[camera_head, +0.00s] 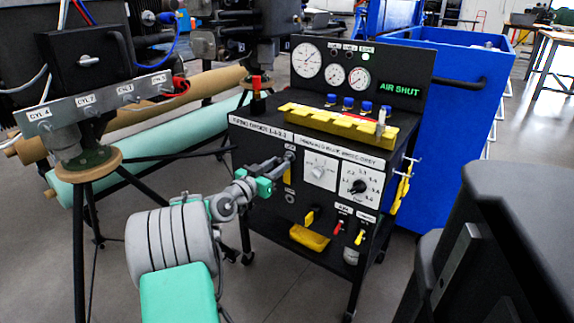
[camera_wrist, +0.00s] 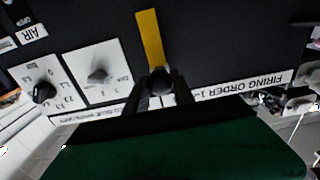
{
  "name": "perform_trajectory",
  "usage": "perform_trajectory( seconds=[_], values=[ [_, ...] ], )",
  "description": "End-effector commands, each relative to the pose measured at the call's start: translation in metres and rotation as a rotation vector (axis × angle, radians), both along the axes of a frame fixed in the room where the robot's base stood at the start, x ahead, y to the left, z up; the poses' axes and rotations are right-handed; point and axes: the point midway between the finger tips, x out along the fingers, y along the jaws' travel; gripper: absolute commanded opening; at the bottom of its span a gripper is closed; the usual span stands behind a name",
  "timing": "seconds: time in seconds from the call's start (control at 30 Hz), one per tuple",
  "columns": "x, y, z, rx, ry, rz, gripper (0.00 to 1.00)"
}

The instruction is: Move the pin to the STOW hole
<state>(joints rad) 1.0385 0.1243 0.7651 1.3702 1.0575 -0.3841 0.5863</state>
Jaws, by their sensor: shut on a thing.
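The pin shows a dark round head (camera_wrist: 161,80) between my fingertips in the wrist view. In the head view a grey round end (camera_head: 290,156) shows at the left of the black panel, just past my gripper (camera_head: 272,177). My gripper (camera_wrist: 160,92) is shut on the pin, close to the panel face. A yellow strip (camera_wrist: 149,38) runs on the panel from beside the pin; it also shows in the head view (camera_head: 287,173). A small round fitting (camera_head: 290,198) with a tiny label sits lower in that column. I cannot read which label says STOW.
Right of the pin are a white-plated knob (camera_head: 320,172) and a numbered dial (camera_head: 358,187). A yellow ledge (camera_head: 330,125) tops the panel. A cylinder stand (camera_head: 88,160) is at left.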

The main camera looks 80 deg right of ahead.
Motion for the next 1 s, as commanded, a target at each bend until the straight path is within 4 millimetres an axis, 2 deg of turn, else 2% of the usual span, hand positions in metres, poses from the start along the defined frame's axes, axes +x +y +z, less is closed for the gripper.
perform_trajectory(
  seconds=[1.0],
  values=[
    [0.028, 0.063, 0.0, -0.001, -0.002, 0.002, 0.0]
  ],
)
